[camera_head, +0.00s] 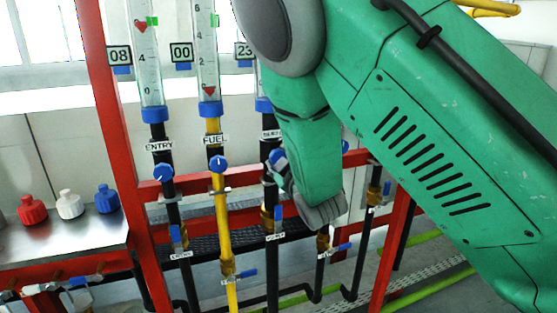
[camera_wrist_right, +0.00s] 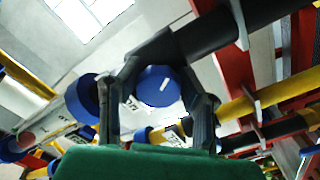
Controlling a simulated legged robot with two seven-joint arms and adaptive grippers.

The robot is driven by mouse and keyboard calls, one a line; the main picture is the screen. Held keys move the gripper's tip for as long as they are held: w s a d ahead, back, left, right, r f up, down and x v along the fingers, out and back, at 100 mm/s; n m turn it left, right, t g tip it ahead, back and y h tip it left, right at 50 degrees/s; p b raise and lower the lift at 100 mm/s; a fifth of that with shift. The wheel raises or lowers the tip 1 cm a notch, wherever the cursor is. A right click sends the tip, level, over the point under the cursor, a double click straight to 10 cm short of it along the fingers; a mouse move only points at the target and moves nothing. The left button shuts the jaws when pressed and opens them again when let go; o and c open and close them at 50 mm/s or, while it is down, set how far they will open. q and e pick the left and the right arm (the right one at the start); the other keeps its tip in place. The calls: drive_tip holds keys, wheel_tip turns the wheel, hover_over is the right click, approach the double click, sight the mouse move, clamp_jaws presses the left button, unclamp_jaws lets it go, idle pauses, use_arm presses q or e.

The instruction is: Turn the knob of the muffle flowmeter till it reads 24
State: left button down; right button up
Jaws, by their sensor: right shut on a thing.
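The third flowmeter from the left is mostly hidden behind my right arm. Its readout (camera_head: 243,50) shows 23 at the arm's edge, and its small label (camera_head: 271,134) is too blurred to read surely. My right gripper (camera_head: 279,165) is at the blue knob on the black pipe below that label. In the right wrist view the blue knob (camera_wrist_right: 157,86) sits between the two dark fingers of the gripper (camera_wrist_right: 160,92), which are shut on it. A white mark shows on the knob's face. My left gripper is in neither view.
Left of it stand the FUEL flowmeter (camera_head: 208,60), reading 00, with a blue knob (camera_head: 218,164), and the ENTRY flowmeter (camera_head: 148,60), reading 08. Red frame posts and pipes crowd the space. A metal shelf (camera_head: 75,240) carries red, white and blue bottles.

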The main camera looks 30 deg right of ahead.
drive_tip(key=shift+a+f, duration=0.1)
drive_tip(key=shift+f, duration=0.1)
drive_tip(key=o, duration=1.2)
drive_tip(key=shift+c, duration=0.2)
drive_tip(key=shift+o, duration=0.2)
drive_tip(key=shift+r, duration=0.1)
drive_tip(key=shift+s+a, duration=0.1)
drive_tip(key=shift+s, duration=0.2)
drive_tip(key=v, duration=0.6)
drive_tip(key=shift+s, duration=0.4)
